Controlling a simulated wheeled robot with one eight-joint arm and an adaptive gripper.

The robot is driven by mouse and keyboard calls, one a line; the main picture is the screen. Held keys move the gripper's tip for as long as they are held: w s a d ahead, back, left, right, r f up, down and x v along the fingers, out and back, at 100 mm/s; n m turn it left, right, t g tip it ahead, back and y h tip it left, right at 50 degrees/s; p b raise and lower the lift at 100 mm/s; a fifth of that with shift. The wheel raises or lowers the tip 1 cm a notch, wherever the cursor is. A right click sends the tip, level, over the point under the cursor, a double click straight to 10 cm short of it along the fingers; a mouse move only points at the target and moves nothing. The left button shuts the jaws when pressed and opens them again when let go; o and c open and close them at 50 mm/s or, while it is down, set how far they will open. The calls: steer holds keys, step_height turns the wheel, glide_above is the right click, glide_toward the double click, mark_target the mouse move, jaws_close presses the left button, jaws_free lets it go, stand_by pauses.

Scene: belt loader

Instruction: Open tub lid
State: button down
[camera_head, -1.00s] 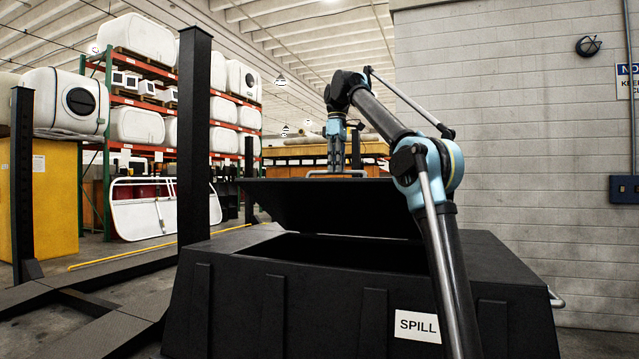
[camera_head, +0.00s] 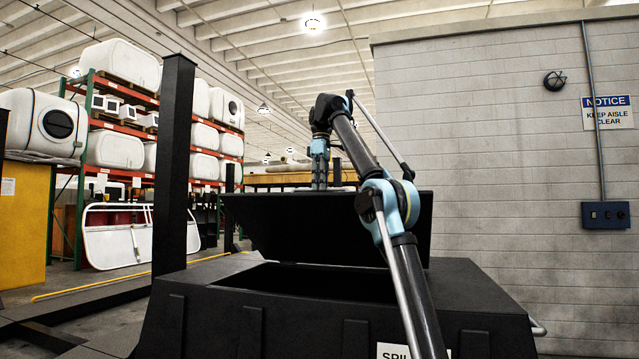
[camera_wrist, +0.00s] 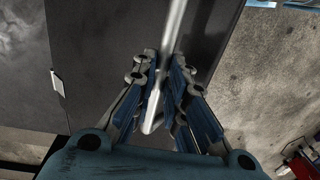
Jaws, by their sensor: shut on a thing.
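The black tub (camera_head: 225,318) stands in front of me with a white SPILL label on its front, partly cut off and covered by my arm. Its black lid (camera_head: 290,228) is raised and tilted, with a dark opening showing below it. My gripper (camera_head: 319,184) is at the lid's upper edge. In the wrist view my gripper (camera_wrist: 164,100) is shut on the light metal lid handle (camera_wrist: 176,35), a bar running between the blue-grey fingers. The lid's dark surface (camera_wrist: 110,40) lies behind the bar.
A black post (camera_head: 174,170) stands left of the tub. Racks with white tanks (camera_head: 120,67) fill the back left. A block wall (camera_head: 490,170) with a blue switch box (camera_head: 606,215) is at right. A yellow floor line (camera_head: 95,281) runs at left.

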steer(key=c, duration=1.8)
jaws_free()
steer(key=shift+w+d+f, duration=0.15)
steer(key=shift+w, duration=0.2)
steer(key=shift+o, duration=1.2)
steer(key=shift+w+f, duration=0.6)
steer(key=shift+w, duration=0.35)
steer(key=shift+s+r, duration=0.45)
steer(key=shift+s, duration=0.35)
steer(key=shift+c, duration=0.2)
steer(key=shift+s, duration=0.1)
